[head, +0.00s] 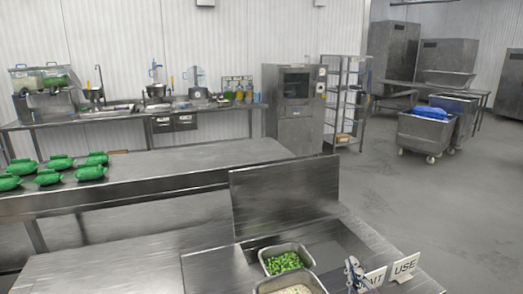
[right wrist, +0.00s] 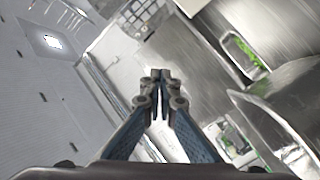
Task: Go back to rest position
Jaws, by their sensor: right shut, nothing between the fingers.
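My right gripper (head: 354,268) shows at the bottom right of the head view, in front of the steel counter and beside the signs. In the right wrist view its fingers (right wrist: 160,76) are together with nothing between them. A steel pan of chopped green food (head: 286,262) sits in the counter to its left. A second pan of pale, rice-like food (head: 292,290) is partly cut off at the bottom edge. My left gripper is not in view.
Two signs, one reading USE (head: 405,267), the other partly hidden (head: 375,278), stand right of the gripper. A raised steel panel (head: 285,198) stands behind the pans. Several green bundles (head: 90,172) lie on the left table. Carts (head: 424,135) stand at the back right; the floor before them is clear.

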